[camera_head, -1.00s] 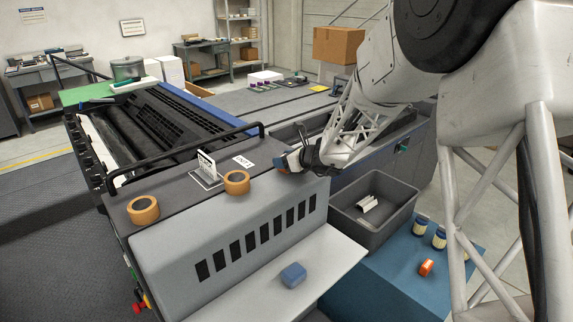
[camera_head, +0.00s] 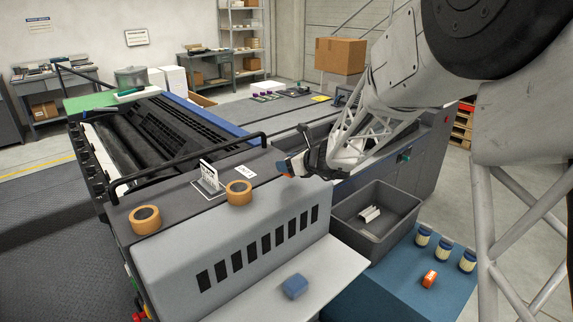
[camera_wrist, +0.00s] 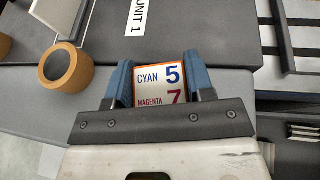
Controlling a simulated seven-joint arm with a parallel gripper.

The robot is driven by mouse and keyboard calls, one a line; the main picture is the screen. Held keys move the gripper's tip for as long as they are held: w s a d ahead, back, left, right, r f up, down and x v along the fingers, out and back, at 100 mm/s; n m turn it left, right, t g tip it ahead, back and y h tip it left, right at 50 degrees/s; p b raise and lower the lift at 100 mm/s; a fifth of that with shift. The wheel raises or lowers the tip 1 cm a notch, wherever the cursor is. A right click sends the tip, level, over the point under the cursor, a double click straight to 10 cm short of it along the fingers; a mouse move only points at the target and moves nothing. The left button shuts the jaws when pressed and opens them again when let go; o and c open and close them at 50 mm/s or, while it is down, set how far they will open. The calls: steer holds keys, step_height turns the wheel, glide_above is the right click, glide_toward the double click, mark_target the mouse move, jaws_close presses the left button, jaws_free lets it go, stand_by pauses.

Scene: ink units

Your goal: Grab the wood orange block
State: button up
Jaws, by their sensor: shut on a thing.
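My gripper (camera_head: 287,167) is above the grey machine top, near its right end. In the wrist view, the blue fingers of my gripper (camera_wrist: 161,82) are shut on a block with an orange edge (camera_wrist: 160,85). Its upper face is white and printed "CYAN 5" and "MAGENTA 7"; its lower part is hidden behind the gripper. Whether it is wood cannot be told. Another small orange block (camera_head: 429,279) with a pale mark lies on the blue tabletop (camera_head: 385,290), apart from my gripper.
Two orange tape rolls (camera_head: 145,220) (camera_head: 239,192) and a card stand (camera_head: 208,178) are on the machine. A blue block (camera_head: 294,286) lies on the pale shelf (camera_head: 335,268). A grey bin (camera_head: 395,236) holds white pieces. Several jars (camera_head: 445,249) stand on the blue tabletop.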

steer(key=s+d+r, duration=0.1)
steer(key=s+d, duration=0.2)
steer(key=s, duration=1)
steer(key=shift+d+r, duration=0.15)
steer(key=shift+d, duration=0.2)
steer(key=shift+s, duration=0.15)
